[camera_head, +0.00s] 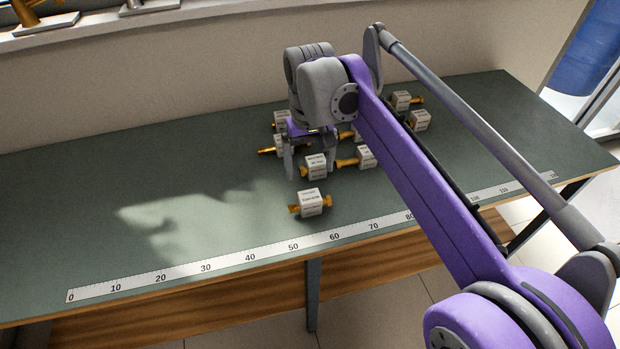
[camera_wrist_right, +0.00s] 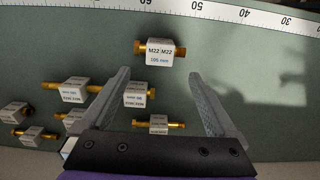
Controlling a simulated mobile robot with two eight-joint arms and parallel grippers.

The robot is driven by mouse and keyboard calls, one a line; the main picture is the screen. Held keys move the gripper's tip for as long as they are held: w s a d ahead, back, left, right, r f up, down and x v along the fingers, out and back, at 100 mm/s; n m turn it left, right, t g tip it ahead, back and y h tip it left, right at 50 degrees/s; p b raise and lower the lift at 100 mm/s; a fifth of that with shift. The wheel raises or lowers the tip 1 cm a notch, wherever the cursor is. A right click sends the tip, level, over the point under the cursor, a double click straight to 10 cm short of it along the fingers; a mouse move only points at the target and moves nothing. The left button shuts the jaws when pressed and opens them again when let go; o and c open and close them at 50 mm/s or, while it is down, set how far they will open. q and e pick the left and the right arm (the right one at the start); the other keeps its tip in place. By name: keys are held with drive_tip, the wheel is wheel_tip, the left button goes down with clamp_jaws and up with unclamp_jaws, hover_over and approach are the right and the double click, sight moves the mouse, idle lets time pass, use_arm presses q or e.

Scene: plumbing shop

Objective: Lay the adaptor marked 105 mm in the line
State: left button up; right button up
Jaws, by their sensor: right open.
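A white block adaptor with brass ends (camera_head: 312,204) lies alone near the ruler, by its 50 to 60 marks. In the wrist view this adaptor (camera_wrist_right: 160,53) reads M22 M22, with a length that looks like 100 or 105 mm; the last digit is unclear. My right gripper (camera_head: 310,168) is open above the table among the adaptors. In the wrist view the right gripper (camera_wrist_right: 159,76) has nothing between its fingertips, and the lone adaptor lies beyond them. Another adaptor (camera_wrist_right: 136,94) and one more (camera_wrist_right: 158,124) show between the fingers, farther in. My left gripper is out of view.
Several other adaptors, such as one at the right (camera_head: 419,120), lie behind and right of the gripper, some partly hidden by my arm. A white ruler strip (camera_head: 180,273) runs along the front of the green table (camera_head: 90,200). The table's left part is clear.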

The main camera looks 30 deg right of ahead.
drive_tip(key=s+a+f+t, duration=0.1)
drive_tip(key=s+f, duration=0.1)
drive_tip(key=s, duration=0.1)
drive_tip(key=s+a+f+n+t, duration=0.1)
drive_tip(key=s+a+f, duration=0.1)
drive_tip(key=s, duration=0.1)
drive_tip(key=s+a+f, duration=0.1)
drive_tip(key=s+f, duration=0.2)
drive_tip(key=shift+a+f+t, duration=0.1)
drive_tip(key=shift+a+t, duration=0.15)
drive_tip(key=shift+t, duration=0.15)
drive_tip(key=s+a+f+n+t, duration=0.1)
drive_tip(key=s+a+f+t, duration=0.1)
drive_tip(key=s+f, duration=0.6)
wheel_tip(320, 180, down, 2)
drive_tip(key=shift+a+f+n, duration=0.1)
drive_tip(key=shift+a+n, duration=0.05)
drive_tip(key=shift+n, duration=0.15)
drive_tip(key=shift+s, duration=0.1)
wheel_tip(320, 180, up, 8)
drive_tip(key=w+p, duration=0.1)
drive_tip(key=p, duration=0.6)
drive_tip(key=shift+w+f+t, duration=0.15)
drive_tip(key=shift+w+t, duration=0.15)
drive_tip(key=shift+w, duration=0.1)
